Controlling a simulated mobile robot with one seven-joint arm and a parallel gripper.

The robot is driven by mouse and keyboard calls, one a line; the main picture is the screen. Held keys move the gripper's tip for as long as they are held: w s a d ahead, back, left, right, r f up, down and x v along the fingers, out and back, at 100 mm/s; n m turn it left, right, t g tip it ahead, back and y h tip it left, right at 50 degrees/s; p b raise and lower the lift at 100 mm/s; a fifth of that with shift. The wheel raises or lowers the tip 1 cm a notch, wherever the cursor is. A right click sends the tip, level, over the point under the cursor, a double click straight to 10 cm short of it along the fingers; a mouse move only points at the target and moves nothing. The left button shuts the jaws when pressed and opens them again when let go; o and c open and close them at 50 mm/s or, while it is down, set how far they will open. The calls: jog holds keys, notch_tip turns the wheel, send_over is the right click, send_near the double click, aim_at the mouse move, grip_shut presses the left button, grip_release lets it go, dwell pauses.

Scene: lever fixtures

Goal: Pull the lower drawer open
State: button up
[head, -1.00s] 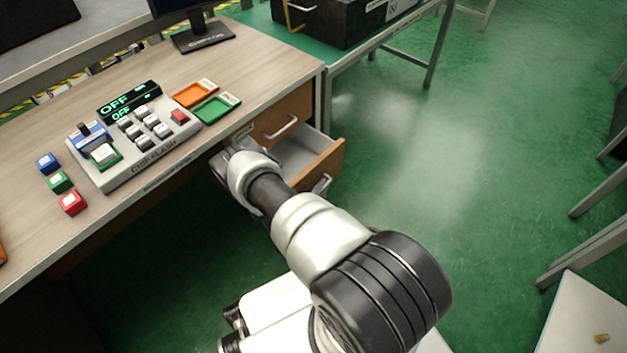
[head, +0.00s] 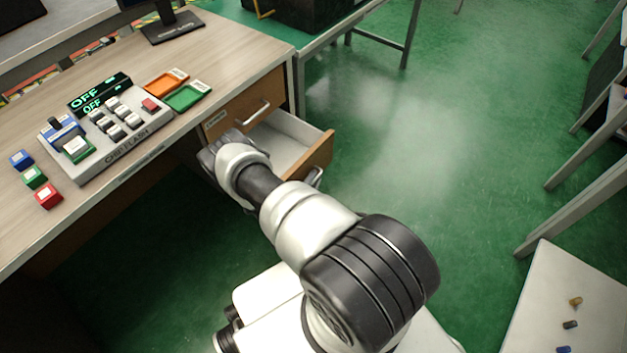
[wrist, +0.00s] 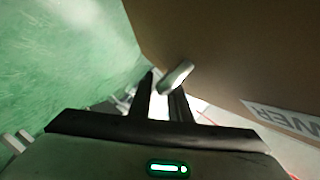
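The lower drawer (head: 318,155) of the wooden desk stands well out from the cabinet, and its empty grey inside shows in the head view. Its metal handle (head: 315,177) shows at the edge of my arm. In the wrist view the pale handle (wrist: 176,75) crosses at the tips of the two dark fingers of my gripper (wrist: 161,85). The fingers are close together with the handle between them; the exact contact is hard to see. The brown drawer front (wrist: 230,50) fills the right of that view. In the head view my arm hides the gripper.
The upper drawer (head: 245,108) is shut above the lower one. A button panel (head: 108,130), coloured blocks (head: 35,177) and two trays (head: 187,96) are on the desk. Green floor (head: 400,150) is clear to the right. A white table (head: 560,290) stands at lower right.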

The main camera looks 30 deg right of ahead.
notch_tip(320, 180, up, 9)
jog(key=p, duration=0.3)
jog(key=shift+w, duration=0.1)
jog(key=shift+r, duration=0.6)
jog(key=shift+a+f, duration=0.1)
